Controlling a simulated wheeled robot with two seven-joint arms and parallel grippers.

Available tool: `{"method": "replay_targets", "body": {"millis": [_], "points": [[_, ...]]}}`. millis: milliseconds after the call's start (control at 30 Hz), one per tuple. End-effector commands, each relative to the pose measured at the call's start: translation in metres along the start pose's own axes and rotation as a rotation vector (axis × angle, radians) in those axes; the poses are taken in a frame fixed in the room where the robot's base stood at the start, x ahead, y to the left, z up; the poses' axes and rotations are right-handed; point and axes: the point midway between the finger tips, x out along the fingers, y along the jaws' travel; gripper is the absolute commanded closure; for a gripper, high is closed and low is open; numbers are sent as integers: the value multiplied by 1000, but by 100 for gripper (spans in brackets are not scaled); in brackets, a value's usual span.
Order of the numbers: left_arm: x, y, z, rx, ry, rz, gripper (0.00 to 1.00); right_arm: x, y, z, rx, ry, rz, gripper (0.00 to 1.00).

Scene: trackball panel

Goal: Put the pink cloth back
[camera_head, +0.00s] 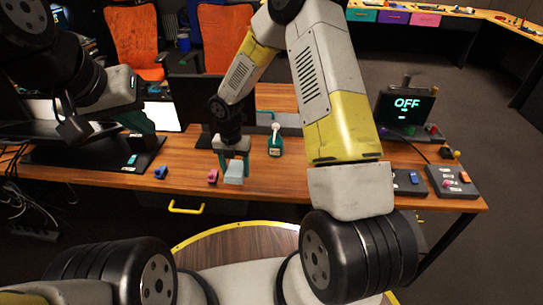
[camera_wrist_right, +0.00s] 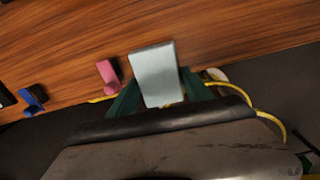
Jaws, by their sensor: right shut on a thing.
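A small pink piece (camera_head: 213,177) sits at the front edge of the wooden table; I cannot tell if it is cloth. It also shows in the right wrist view (camera_wrist_right: 108,72). My right gripper (camera_head: 234,158) is shut on a pale grey flat piece (camera_head: 234,173), just right of the pink piece and near the table's front edge. In the right wrist view the pale piece (camera_wrist_right: 157,72) stands between the green fingers, apart from the pink one. My left gripper (camera_head: 138,120) is at the left above a dark panel; its finger opening is unclear.
A blue piece (camera_head: 160,172) sits left of the pink one on the wooden table (camera_head: 110,176). A green bottle-like object (camera_head: 275,142) stands right of my right gripper. A screen reading OFF (camera_head: 406,106) and control boxes (camera_head: 452,181) are at the right. A yellow handle (camera_head: 186,208) is below the edge.

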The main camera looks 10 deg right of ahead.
Motion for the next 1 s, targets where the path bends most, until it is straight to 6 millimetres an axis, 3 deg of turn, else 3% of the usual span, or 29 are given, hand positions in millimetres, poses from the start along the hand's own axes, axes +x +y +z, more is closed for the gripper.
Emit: {"method": "replay_targets", "body": {"millis": [167, 633, 800, 1000], "points": [[0, 0, 0, 0, 0, 0, 100, 5, -17, 10, -54, -5, 5, 86], [0, 0, 0, 0, 0, 0, 100, 16, -121, 68, -48, -5, 6, 86], [0, 0, 0, 0, 0, 0, 100, 18, -136, 76, -51, -5, 6, 86], [0, 0, 0, 0, 0, 0, 100, 33, -137, 76, -54, -3, 6, 86]]}}
